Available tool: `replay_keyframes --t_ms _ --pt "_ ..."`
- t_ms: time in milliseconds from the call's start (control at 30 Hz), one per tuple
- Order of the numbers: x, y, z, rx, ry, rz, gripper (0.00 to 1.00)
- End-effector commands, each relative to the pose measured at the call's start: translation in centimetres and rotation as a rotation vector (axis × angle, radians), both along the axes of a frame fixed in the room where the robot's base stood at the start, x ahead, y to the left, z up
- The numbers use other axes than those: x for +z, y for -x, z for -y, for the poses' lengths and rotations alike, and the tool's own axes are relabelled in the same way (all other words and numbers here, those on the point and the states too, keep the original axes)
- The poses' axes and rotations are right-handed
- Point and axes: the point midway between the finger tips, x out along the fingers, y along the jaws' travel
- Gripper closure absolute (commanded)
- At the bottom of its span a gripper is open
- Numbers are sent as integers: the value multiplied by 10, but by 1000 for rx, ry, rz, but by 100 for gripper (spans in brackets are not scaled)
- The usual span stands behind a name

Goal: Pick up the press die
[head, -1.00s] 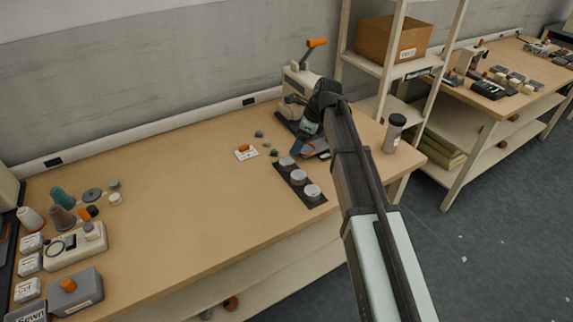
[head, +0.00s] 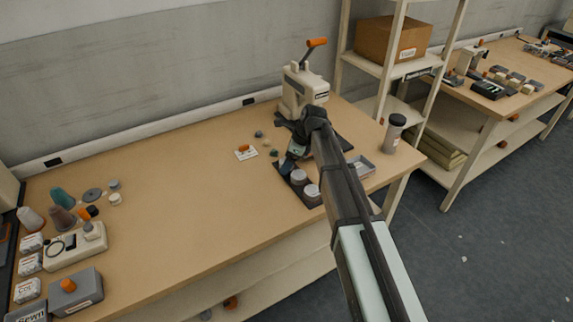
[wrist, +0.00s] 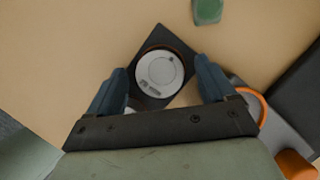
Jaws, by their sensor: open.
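A round disc with a pale labelled top (wrist: 158,70), apparently a press die, sits on one end of a dark strip (wrist: 146,32) in the wrist view. My gripper (wrist: 162,68) is open, with one blue-grey finger on each side of the disc. The fingers look apart from it; their height above it is hard to judge. In the head view my gripper (head: 289,160) is over the far end of the strip (head: 296,192) and hides that disc. Two similar discs, a middle one (head: 299,177) and a near one (head: 312,193), stay visible on the strip.
A beige press with an orange lever (head: 303,92) stands behind my gripper. A shallow tray (head: 361,167) and a dark-lidded cup (head: 394,133) are at right. A small green piece (wrist: 208,10) lies beyond the strip. The bench's middle (head: 190,200) is clear.

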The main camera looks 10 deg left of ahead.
Motion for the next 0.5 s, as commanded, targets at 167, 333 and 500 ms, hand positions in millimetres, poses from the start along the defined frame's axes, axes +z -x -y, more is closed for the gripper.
replay_keyframes --t_ms 167,333,500 --pt "-1 0 0 0 0 0 16" --pt "-1 0 0 0 0 0 30" --pt "-1 0 0 0 0 0 46"
